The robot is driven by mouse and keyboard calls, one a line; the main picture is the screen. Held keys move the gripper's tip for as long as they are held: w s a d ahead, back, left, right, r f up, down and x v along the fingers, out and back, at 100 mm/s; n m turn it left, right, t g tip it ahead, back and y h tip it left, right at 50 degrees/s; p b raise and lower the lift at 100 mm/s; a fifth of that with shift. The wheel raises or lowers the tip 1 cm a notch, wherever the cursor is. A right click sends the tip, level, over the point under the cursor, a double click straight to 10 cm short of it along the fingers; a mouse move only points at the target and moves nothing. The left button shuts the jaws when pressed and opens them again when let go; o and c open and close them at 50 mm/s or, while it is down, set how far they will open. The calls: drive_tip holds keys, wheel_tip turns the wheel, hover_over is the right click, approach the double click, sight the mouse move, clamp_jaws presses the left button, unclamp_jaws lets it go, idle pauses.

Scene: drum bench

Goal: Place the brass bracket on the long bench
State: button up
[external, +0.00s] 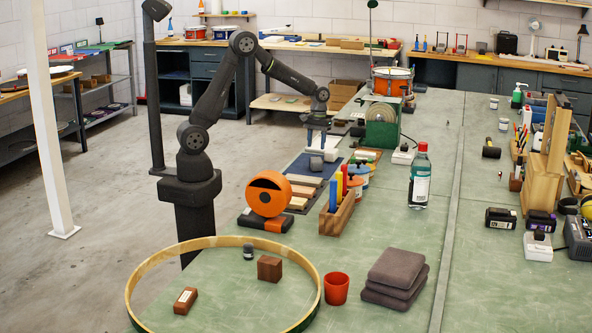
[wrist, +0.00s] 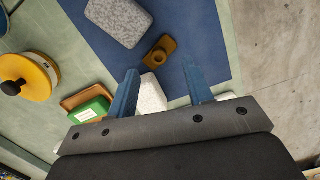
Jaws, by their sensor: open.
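The brass bracket (wrist: 158,54) is a small gold-brown piece with a round hub, lying on a dark blue mat (wrist: 200,30) in the wrist view. I cannot make it out in the external view. My gripper (wrist: 161,84) is open, its two blue fingers pointing down over the mat, with the bracket just beyond the fingertips and not held. In the external view my gripper (external: 316,136) hangs over the mat at the bench's left edge. The long bench (external: 400,240) has a pale green top.
A grey speckled block (wrist: 118,20) lies near the bracket, and a whitish block (wrist: 152,95) shows between the fingers. A green block (wrist: 95,108) and a yellow-lidded pot (wrist: 27,77) are to the left. A green-cased wheel (external: 381,124) stands right of my gripper.

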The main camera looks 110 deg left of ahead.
drive_tip(key=f, duration=0.5)
drive_tip(key=shift+w+f, duration=0.25)
drive_tip(key=shift+f, duration=0.05)
clamp_jaws()
